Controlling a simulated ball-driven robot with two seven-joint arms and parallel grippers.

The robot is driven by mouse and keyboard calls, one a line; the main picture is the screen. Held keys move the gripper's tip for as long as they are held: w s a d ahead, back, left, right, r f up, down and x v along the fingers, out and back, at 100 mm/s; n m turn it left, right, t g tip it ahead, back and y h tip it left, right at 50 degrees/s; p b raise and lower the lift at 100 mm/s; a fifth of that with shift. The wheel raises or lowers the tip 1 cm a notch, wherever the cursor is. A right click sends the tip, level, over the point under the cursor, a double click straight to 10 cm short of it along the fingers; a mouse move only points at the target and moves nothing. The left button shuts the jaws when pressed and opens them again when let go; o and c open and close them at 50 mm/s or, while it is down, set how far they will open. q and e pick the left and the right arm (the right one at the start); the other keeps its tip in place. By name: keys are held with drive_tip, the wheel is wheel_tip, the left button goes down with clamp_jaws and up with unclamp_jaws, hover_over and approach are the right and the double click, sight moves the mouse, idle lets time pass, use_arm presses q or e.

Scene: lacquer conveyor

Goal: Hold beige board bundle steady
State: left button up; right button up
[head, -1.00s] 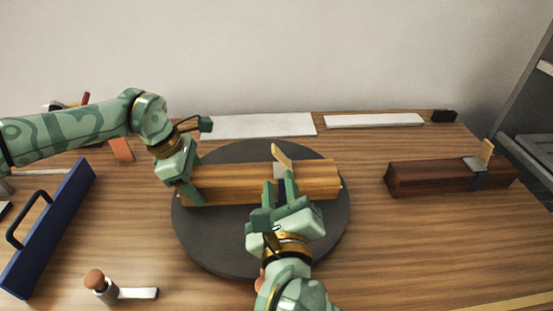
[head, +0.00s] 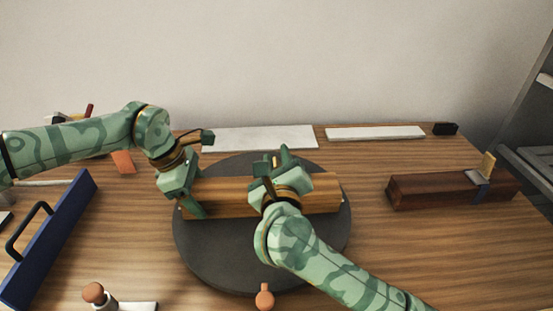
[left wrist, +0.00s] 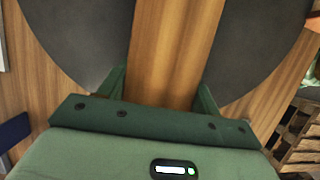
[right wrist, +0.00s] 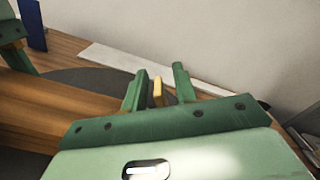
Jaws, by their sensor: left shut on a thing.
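The beige board bundle (head: 232,192) lies level across a dark round turntable (head: 225,265). My left gripper (head: 191,192) is shut on the bundle's left end. In the left wrist view the bundle (left wrist: 172,50) runs between its two fingers. The right hand hides the bundle's middle in the head view.
A dark brown bundle (head: 430,189) with a buckle and yellow tab lies at the right. A blue board with a handle (head: 50,238) is at the left. Pale panels (head: 260,138) lie at the back. A knobbed tool (head: 94,293) is at front left. The front right table is clear.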

clamp_jaws()
drive_tip(key=shift+a+f+n, duration=0.4)
drive_tip(key=shift+a+n, duration=0.05)
drive_tip(key=shift+n, duration=0.65)
drive_tip(key=shift+a+f+n, duration=0.25)
drive_tip(key=shift+f+n, duration=0.1)
drive_tip(key=shift+n, duration=0.55)
drive_tip(key=shift+a+f+n, duration=0.25)
drive_tip(key=shift+f+n, duration=0.05)
drive_tip(key=shift+n, duration=0.6)
drive_tip(key=shift+o, duration=0.6)
unclamp_jaws()
